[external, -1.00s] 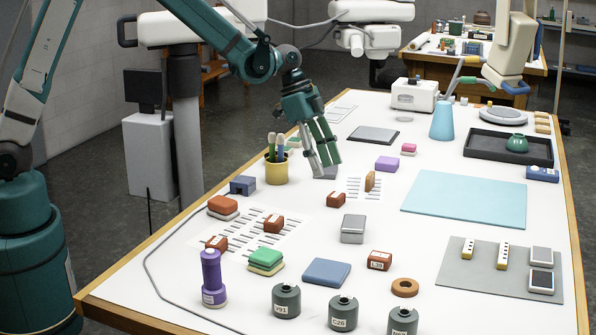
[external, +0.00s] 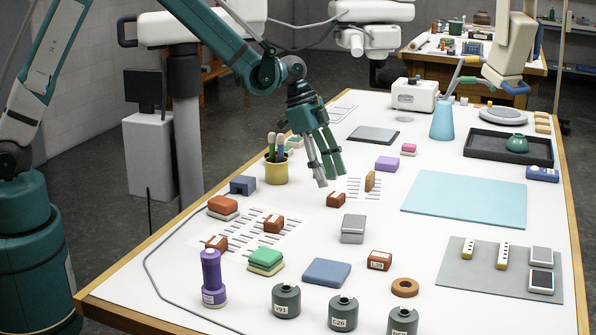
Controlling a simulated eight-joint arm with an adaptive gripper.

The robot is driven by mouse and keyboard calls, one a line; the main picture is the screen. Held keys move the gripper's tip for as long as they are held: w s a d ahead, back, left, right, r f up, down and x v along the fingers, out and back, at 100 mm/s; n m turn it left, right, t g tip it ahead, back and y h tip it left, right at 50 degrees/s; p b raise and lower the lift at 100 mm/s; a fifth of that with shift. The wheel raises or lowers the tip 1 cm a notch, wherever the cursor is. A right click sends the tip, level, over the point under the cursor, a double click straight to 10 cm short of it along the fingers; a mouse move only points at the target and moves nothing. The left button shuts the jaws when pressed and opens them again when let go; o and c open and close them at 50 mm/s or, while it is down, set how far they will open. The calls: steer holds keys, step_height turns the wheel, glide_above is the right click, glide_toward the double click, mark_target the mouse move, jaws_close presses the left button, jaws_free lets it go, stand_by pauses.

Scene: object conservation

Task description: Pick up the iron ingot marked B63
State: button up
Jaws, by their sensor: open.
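Several small rust-brown blocks with pale labels lie on the white table. One block (external: 336,199) is just below and in front of my gripper. Two more, a middle block (external: 273,225) and a left block (external: 217,243), lie on or by the lined sheet. Another block (external: 379,260) lies nearer the front. I cannot read B63 on any of them. My gripper (external: 331,179) is open and empty, pointing down, with its fingertips slightly behind the first block and apparently above the table.
A yellow cup (external: 276,170) of tools and a dark blue block (external: 243,185) stand left of my gripper. A grey block (external: 353,228) and a purple block (external: 387,163) are to its right. Labelled dark cylinders (external: 286,300) line the front. The blue mat (external: 465,205) is bare.

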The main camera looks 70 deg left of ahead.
mark_target(336, 195)
steer(key=shift+f, duration=0.1)
stand_by(0.3)
steer(key=shift+x, duration=2.55)
steer(key=shift+d, duration=0.1)
steer(key=c, duration=1.3)
steer(key=shift+o, duration=0.2)
step_height(336, 195, up, 10)
